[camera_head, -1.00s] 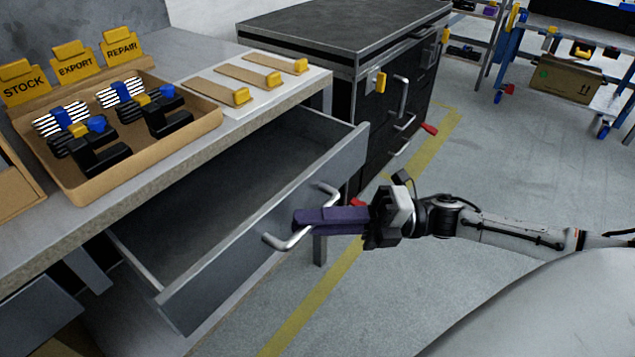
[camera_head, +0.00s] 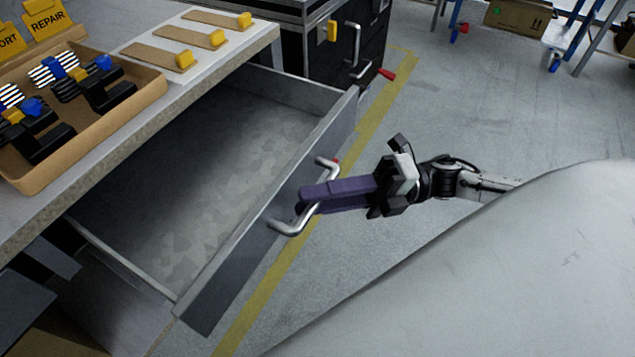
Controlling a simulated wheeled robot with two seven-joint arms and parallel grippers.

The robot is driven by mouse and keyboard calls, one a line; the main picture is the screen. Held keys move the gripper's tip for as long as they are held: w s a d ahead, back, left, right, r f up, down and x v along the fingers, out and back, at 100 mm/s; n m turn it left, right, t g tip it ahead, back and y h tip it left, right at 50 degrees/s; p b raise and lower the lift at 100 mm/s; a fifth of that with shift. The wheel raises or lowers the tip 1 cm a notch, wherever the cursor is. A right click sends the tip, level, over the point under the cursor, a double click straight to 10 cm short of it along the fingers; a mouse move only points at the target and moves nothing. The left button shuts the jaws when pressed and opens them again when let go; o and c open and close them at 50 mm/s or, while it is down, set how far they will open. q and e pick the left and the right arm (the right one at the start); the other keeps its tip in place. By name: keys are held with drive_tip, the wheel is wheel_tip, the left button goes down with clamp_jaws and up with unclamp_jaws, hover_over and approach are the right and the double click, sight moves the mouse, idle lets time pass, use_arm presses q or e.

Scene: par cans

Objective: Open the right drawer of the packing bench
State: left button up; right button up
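The right drawer (camera_head: 253,225) of the packing bench (camera_head: 150,118) stands pulled well out, and its grey inside is empty where I can see it. Its silver bar handle (camera_head: 290,228) is on the front panel. My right gripper (camera_head: 308,198) reaches the handle from the right, with its purple fingers at the middle of the bar. The fingers lie close together, and the bar passes behind or between them, so it looks gripped. My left gripper is out of view.
On the bench top are a cardboard tray (camera_head: 150,95) with black clamp-like parts and a white board (camera_head: 205,62) with yellow-ended strips. A black cabinet (camera_head: 300,50) stands behind the drawer.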

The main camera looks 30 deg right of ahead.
drive_tip(key=shift+d, duration=0.1)
drive_tip(key=v, duration=1)
drive_tip(key=shift+p, duration=0.4)
